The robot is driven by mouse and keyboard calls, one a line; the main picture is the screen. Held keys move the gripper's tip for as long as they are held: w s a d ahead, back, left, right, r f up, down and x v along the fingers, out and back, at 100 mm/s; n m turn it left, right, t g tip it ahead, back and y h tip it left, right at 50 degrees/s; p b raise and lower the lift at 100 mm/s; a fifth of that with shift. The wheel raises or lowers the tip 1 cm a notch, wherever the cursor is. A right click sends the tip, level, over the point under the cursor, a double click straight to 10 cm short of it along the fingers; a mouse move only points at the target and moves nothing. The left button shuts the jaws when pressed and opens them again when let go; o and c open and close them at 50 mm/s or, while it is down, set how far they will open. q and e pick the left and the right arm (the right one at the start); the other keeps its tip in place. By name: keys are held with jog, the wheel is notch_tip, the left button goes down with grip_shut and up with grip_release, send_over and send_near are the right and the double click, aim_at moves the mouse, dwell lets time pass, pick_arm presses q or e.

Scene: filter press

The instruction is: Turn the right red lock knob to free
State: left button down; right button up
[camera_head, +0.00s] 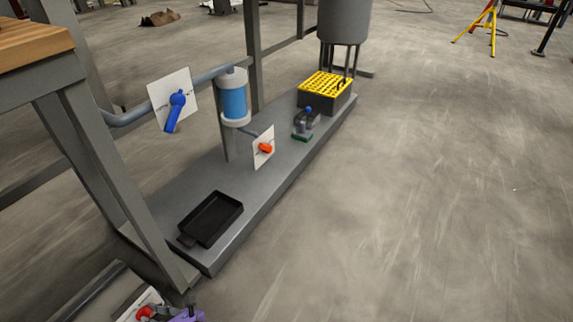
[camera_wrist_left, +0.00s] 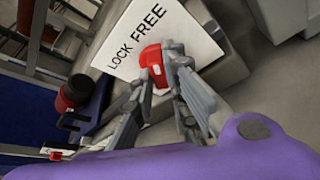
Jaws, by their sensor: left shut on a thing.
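In the left wrist view a red knob (camera_wrist_left: 152,66) stands on a white plate (camera_wrist_left: 185,32) lettered LOCK and FREE. My left gripper (camera_wrist_left: 163,68) is shut on this knob, with its grey fingers on either side. Which word the knob points to I cannot tell, as the fingers hide part of it. In the head view a red knob (camera_head: 145,313) on a white plate (camera_head: 130,299) is at the bottom left edge, with the purple body of my left gripper (camera_head: 188,314) beside it. My right gripper is in neither view.
A grey base plate (camera_head: 262,190) carries a black tray (camera_head: 212,219), a blue filter cylinder (camera_head: 234,101) and a yellow-topped box (camera_head: 326,86). A blue lever (camera_head: 175,110) and an orange-red knob (camera_head: 265,148) sit on white plates. A grey frame post (camera_head: 113,165) stands left.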

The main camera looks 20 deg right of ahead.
pick_arm(q)
jog(key=shift+a, duration=0.1)
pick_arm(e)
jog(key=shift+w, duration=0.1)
pick_arm(q)
jog(key=c, duration=1.7)
grip_release()
jog(key=v, duration=0.7)
jog(key=shift+s+d+r, duration=0.15)
jog(key=shift+s+d, duration=0.05)
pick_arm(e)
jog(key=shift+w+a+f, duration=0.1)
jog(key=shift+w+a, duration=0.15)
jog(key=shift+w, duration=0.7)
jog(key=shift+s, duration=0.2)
